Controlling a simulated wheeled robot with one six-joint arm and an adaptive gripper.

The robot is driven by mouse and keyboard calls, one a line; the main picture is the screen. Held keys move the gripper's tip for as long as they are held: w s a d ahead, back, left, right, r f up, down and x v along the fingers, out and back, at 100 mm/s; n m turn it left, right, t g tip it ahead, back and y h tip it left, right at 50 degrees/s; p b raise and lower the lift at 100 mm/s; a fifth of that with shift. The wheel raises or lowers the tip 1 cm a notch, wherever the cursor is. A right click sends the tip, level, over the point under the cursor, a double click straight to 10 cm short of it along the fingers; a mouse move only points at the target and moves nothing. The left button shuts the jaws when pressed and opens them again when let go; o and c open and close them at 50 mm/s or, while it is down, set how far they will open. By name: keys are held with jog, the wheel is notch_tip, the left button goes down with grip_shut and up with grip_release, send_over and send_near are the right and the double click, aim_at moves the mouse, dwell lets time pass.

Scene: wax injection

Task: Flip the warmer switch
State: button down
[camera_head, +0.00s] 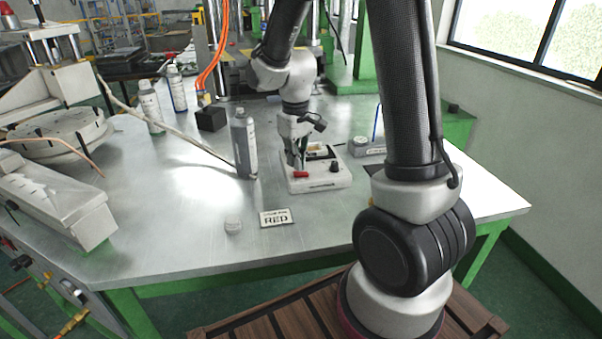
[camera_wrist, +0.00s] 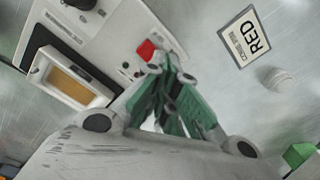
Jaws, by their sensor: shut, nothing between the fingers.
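The warmer (camera_head: 320,180) is a white box on the metal table, with a black knob (camera_head: 334,166) and a red switch (camera_head: 301,174) on its front panel. In the wrist view the warmer (camera_wrist: 112,40) fills the upper left, with the red switch (camera_wrist: 146,50) near its edge. My gripper (camera_head: 298,166) is over the front left of the warmer, pointing down. In the wrist view my gripper's green fingertips (camera_wrist: 168,72) are together and empty, right beside the red switch. I cannot tell whether they touch it. The switch is partly hidden by a fingertip.
A card reading RED (camera_head: 276,217) and a small round pale piece (camera_head: 233,227) lie in front of the warmer. A grey bottle (camera_head: 244,145) stands close to its left. A black block (camera_head: 211,118) and a grey box (camera_head: 367,147) are nearby. The table's front right is clear.

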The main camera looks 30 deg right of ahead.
aim_at(296, 173)
jog(key=shift+f, duration=1.15)
dwell(0.4)
jog(key=shift+r, duration=3.55)
jog(key=shift+s, duration=0.1)
jog(key=s+d+r+m+t, duration=0.1)
jog(key=s+d+r+t, duration=0.1)
jog(key=s+r, duration=0.4)
jog(key=s+d+r+m+t, duration=0.2)
jog(key=s+r, duration=0.4)
jog(key=s, duration=0.8)
jog(key=shift+s+d+r, duration=0.3)
jog(key=shift+s+r, duration=0.05)
jog(key=shift+r, duration=0.05)
jog(key=shift+f, duration=0.1)
